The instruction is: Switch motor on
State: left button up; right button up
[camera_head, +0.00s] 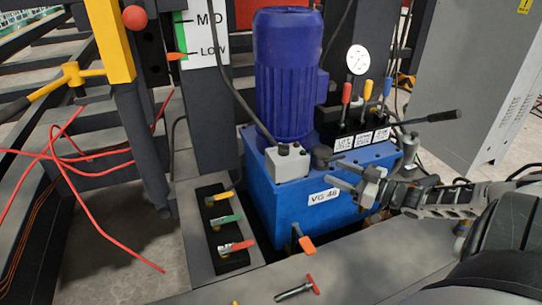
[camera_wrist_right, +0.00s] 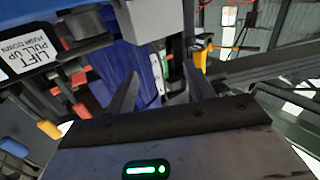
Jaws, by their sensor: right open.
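The dark blue ribbed motor (camera_head: 288,75) stands upright on a blue tank (camera_head: 262,200) labelled VG 46. A small light grey switch box (camera_head: 288,163) with small buttons on top is at the motor's foot, on the tank's front left. My right gripper (camera_head: 336,174) is open and empty in front of the tank, to the right of the box and apart from it. In the right wrist view, its two fingers (camera_wrist_right: 160,92) are spread, with the grey box (camera_wrist_right: 145,18) beyond them and the motor (camera_wrist_right: 115,65) behind. My left gripper is not in view.
Levers with red, yellow and blue knobs (camera_head: 366,92) and a round gauge (camera_head: 358,60) stand right of the motor. A black lever (camera_head: 430,117) sticks out right. Several coloured valves (camera_head: 228,220) sit at lower left. A grey cabinet (camera_head: 470,75) is at right.

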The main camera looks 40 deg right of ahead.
aim_at(288, 150)
pick_arm(q)
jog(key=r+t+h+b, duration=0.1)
jog(key=b, duration=0.1)
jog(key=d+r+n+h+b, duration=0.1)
jog(key=b, duration=0.2)
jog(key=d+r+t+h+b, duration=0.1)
jog(key=b, duration=0.2)
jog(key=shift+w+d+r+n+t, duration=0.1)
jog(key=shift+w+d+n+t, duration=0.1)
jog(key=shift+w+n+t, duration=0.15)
pick_arm(e)
jog(key=x, duration=1.5)
jog(key=shift+w+d+r, duration=0.2)
jog(key=shift+w+r, duration=0.1)
jog(key=shift+w, duration=0.1)
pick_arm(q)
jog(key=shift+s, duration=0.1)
